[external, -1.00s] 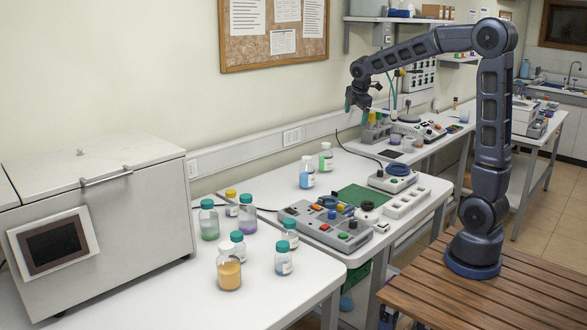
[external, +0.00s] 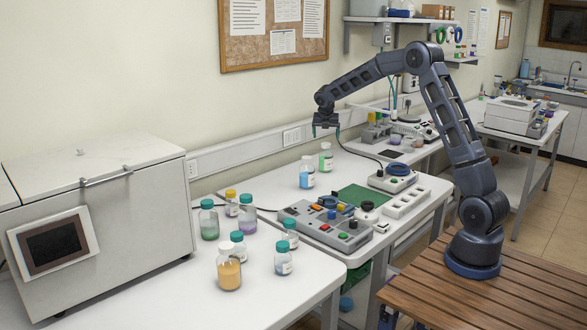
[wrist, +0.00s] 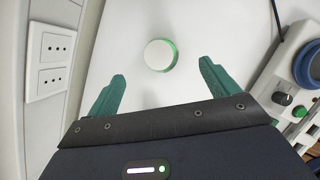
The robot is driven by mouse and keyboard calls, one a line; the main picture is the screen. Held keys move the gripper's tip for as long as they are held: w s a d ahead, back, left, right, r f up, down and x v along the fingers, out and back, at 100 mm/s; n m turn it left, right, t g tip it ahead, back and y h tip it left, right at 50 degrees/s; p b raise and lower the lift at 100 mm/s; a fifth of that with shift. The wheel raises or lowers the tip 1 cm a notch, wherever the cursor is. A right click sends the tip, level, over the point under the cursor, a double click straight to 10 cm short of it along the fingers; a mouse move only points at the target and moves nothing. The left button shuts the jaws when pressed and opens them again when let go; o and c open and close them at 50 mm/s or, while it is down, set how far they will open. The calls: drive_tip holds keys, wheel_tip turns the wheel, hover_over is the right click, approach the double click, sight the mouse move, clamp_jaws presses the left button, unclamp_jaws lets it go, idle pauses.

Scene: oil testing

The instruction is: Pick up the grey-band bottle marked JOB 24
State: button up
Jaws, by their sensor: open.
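The grey band and the JOB 24 mark cannot be made out on any bottle. A white-capped bottle with green liquid (external: 326,158) stands upright at the back of the table, near the wall. Its round white cap shows in the wrist view (wrist: 160,55), with a green rim below it. A white-capped bottle with blue liquid (external: 306,174) stands just in front and to the left. My gripper (external: 325,133) is open and empty, pointing down above the green-liquid bottle without touching it. In the wrist view, the cap lies slightly beyond the gap between my green fingertips (wrist: 162,72).
Several teal-, yellow- and white-capped bottles, one with orange liquid (external: 229,272), stand on the near table. A grey control box (external: 327,228), a green mat (external: 364,198) and a small device (external: 392,180) lie nearby. A wall socket (wrist: 50,60) is left of my gripper.

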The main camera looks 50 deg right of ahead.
sight(326, 150)
drive_tip(key=x, duration=1)
drive_tip(key=shift+a+f, duration=0.1)
drive_tip(key=shift+f, duration=0.25)
drive_tip(key=c, duration=1.3)
drive_tip(key=shift+c, duration=0.3)
drive_tip(key=shift+r, duration=0.1)
